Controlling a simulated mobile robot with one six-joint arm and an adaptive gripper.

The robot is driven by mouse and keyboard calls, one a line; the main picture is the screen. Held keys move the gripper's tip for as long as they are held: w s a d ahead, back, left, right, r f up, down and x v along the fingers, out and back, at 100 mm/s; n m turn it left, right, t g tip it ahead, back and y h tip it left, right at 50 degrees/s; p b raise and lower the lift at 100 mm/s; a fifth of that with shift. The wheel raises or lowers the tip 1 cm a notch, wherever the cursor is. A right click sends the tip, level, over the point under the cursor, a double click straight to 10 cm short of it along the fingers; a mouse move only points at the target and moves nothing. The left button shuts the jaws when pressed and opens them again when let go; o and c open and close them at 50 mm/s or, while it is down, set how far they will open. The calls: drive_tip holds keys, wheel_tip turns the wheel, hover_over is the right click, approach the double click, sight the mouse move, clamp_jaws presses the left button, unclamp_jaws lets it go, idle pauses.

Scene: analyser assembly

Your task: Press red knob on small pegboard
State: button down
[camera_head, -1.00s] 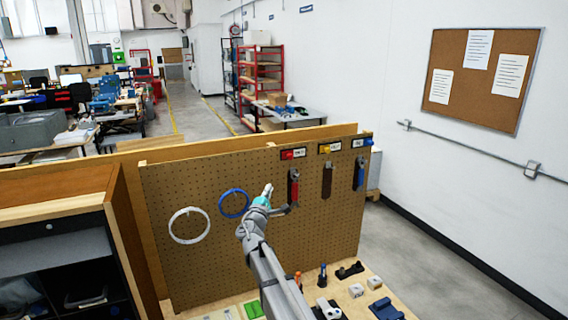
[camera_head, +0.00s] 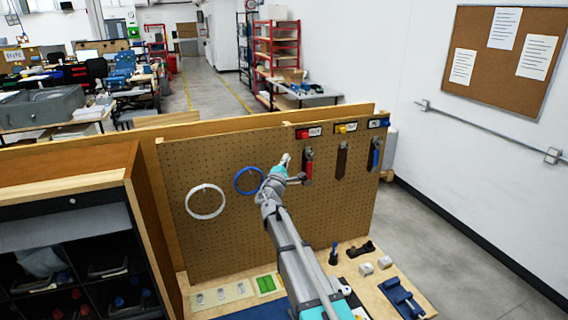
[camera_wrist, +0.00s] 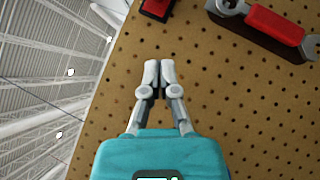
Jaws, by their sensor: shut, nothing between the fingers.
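The small pegboard (camera_head: 230,235) stands upright on a wooden bench. The red knob (camera_head: 302,133) sits at its top edge, beside a dark label plate, left of a yellow and a blue knob. In the wrist view a red and black part (camera_wrist: 156,8), apparently this knob with its mount, is cut off by the top edge. My gripper (camera_head: 286,159) is in front of the board, below and slightly left of the red knob and apart from it. In the wrist view my gripper (camera_wrist: 159,66) has its fingertips together with nothing between them. The gap to the board is hard to judge.
A red-handled tool (camera_head: 308,163) hangs just right of my gripper, below the red knob; it also shows in the wrist view (camera_wrist: 272,25). A blue ring (camera_head: 247,181) and a white ring (camera_head: 206,202) hang to the left. Small parts lie on the bench below.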

sight(302, 135)
drive_tip(key=p+x, duration=0.1)
drive_tip(key=x, duration=0.4)
drive_tip(key=shift+w+r+p, duration=0.2)
drive_tip(key=shift+w+p, duration=0.1)
drive_tip(key=shift+w, duration=0.05)
drive_tip(key=d, duration=0.1)
drive_tip(key=w+d+r+p, duration=0.1)
drive_tip(key=shift+d+r, duration=0.15)
drive_tip(key=shift+d, duration=0.15)
drive_tip(key=shift+w+d+r+p, duration=0.15)
drive_tip(key=shift+d+p, duration=0.2)
drive_tip(key=shift+d, duration=0.1)
drive_tip(key=shift+w+d, duration=0.3)
drive_tip(key=shift+d, duration=0.7)
drive_tip(key=shift+w+d, duration=0.35)
drive_tip(key=shift+d, duration=0.65)
drive_tip(key=shift+w+d, duration=0.3)
drive_tip(key=shift+d, duration=0.7)
drive_tip(key=shift+a, duration=0.1)
